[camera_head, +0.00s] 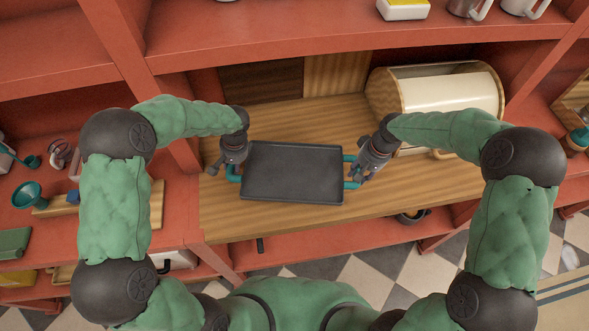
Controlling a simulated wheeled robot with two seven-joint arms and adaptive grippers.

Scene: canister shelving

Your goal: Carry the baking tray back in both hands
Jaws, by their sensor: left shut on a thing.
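The dark baking tray (293,172) lies level over the wooden counter (310,112), with a teal handle at each short end. I cannot tell whether it rests on the wood or hangs just above it. My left gripper (229,170) is shut on the tray's left handle. My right gripper (359,172) is at the tray's right handle (351,184); its fingers are too small and overlapped to tell whether they are closed on it.
A wooden bread bin (445,92) with a cream front stands on the counter behind my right forearm. Red shelves (300,38) run above the counter. On the left shelf are a teal funnel-like cup (27,194) and a wooden board. The tiled floor lies below the counter's front edge.

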